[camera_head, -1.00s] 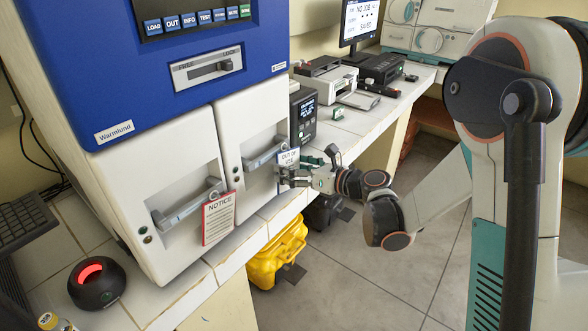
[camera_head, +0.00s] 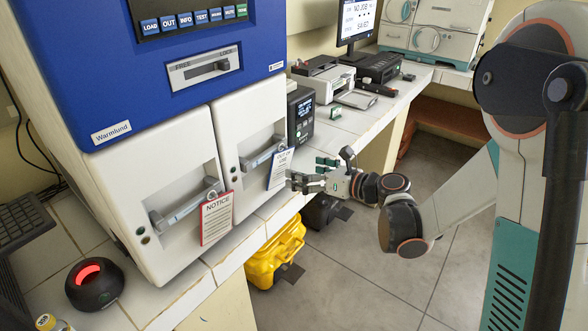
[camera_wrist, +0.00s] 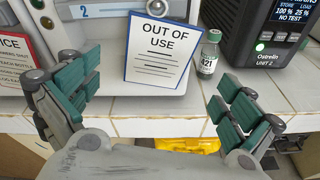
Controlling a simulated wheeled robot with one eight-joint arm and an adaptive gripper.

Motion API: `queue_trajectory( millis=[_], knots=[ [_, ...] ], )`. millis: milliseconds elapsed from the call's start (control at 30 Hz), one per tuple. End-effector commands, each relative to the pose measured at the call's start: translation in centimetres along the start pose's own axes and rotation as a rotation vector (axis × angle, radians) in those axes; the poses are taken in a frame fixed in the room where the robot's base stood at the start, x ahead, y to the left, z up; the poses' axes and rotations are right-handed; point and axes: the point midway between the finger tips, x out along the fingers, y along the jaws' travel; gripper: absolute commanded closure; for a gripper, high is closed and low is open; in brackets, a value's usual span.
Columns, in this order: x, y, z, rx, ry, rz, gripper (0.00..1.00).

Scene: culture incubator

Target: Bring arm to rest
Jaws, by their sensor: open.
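My gripper (camera_head: 304,178) is open and empty, held in the air in front of the incubator's right door (camera_head: 251,130). In the wrist view its two green-padded fingers (camera_wrist: 160,105) are spread wide, with an "OUT OF USE" sign (camera_wrist: 157,52) beyond the gap. In the head view that sign (camera_head: 280,170) hangs at the right door's handle, tilted, just left of the fingertips. My arm reaches from the right side of the picture toward the incubator. The blue and white incubator (camera_head: 210,20) stands on the tiled bench with both doors shut.
A "NOTICE" sign (camera_head: 217,218) hangs on the left door handle. A small labelled bottle (camera_wrist: 209,52) stands on the bench beside a black device (camera_wrist: 265,38). A yellow bin (camera_head: 275,255) is under the bench edge. The floor (camera_head: 375,285) in front is clear.

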Motion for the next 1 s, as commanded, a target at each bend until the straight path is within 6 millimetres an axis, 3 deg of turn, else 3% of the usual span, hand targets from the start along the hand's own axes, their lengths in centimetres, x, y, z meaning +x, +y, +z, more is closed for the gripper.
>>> queue_trajectory(
  millis=[100,300,567,667,767,867,1000],
  knots=[
    [-2.7,-0.1,0.0,0.001,-0.001,-0.004,0.0],
    [-5.9,-0.1,0.0,0.001,-0.001,-0.002,0.0],
    [-7.4,0.1,0.0,0.001,-0.001,0.0,0.0],
    [-7.6,0.0,1.0,0.023,-0.025,-0.013,0.0],
    [-8.0,-0.1,4.0,0.101,-0.106,-0.055,0.0],
    [-9.3,-0.6,8.7,0.25,-0.245,-0.123,0.0],
    [-12.6,-1.7,15.0,0.531,-0.473,-0.219,0.0]
  ],
)
